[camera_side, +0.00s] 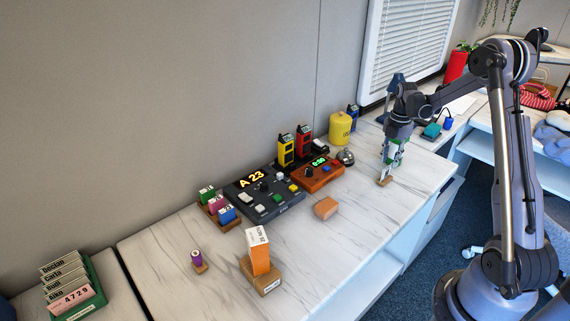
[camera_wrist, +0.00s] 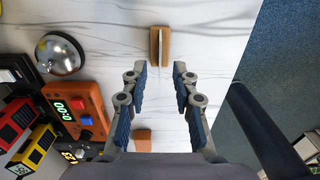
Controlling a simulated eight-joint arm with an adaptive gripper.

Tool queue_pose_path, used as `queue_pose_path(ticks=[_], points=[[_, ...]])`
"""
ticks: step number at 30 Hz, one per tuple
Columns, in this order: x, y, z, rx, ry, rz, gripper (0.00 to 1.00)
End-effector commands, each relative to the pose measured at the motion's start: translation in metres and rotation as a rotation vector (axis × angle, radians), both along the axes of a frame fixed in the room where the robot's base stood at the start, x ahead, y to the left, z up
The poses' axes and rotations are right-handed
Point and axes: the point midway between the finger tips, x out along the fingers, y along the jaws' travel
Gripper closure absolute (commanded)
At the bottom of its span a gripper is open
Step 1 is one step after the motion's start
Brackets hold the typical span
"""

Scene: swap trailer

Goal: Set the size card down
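My gripper (camera_side: 392,162) points down over the far right part of the counter. In the wrist view its two fingers (camera_wrist: 160,78) stand apart, with only white counter visible between them. A small wooden block (camera_wrist: 160,47) lies just beyond the fingertips. A thin pale strip runs along its top; I cannot tell whether this is a card seen edge-on or a slot. In the side view the block (camera_side: 384,181) sits on the counter below the fingers. Green and white show at the fingers there, too small to identify as the size card.
A silver bell (camera_side: 346,157) and an orange timer box (camera_side: 318,173) stand left of my gripper. The counter's front edge is close on the right.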

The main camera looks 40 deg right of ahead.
Motion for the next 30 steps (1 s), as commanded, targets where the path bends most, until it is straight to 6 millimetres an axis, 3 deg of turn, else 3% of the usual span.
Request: queue_pose_path(ticks=[3,9,17,20,23,30], points=[[0.0,0.0,0.026,0.0,0.0,0.0,0.72],[0.0,0.0,0.059,0.0,0.001,0.0,0.72],[0.001,0.005,0.079,-0.004,-0.005,-0.016,0.72],[0.005,0.024,0.092,-0.018,-0.025,-0.074,0.72],[0.009,0.055,0.109,-0.038,-0.067,-0.185,0.72],[0.003,0.143,0.148,-0.041,-0.213,-0.525,0.72]])
